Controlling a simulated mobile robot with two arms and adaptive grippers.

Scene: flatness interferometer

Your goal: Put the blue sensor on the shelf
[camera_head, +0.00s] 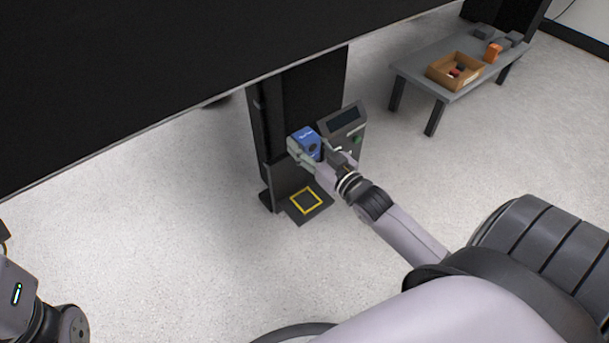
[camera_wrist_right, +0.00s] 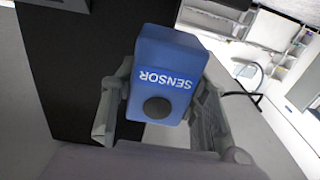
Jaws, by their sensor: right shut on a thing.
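The blue sensor (camera_head: 306,142) is a small blue block with a dark round lens. In the right wrist view the sensor (camera_wrist_right: 166,72) shows the word SENSOR upside down and sits between the two fingers. My right gripper (camera_head: 318,152) is shut on it and holds it in front of a black column. Below it is a small dark shelf (camera_head: 322,206) low on the column, with a yellow square outline (camera_head: 306,200) on it. The shelf's bare surface shows and the sensor is above it.
A grey panel with a screen (camera_head: 345,118) stands right beside the held sensor. A grey table (camera_head: 408,69) at the upper right bears a wooden box (camera_head: 438,78) and an orange object (camera_head: 492,53). A large black surface (camera_head: 150,70) overhangs the upper left. The floor around is clear.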

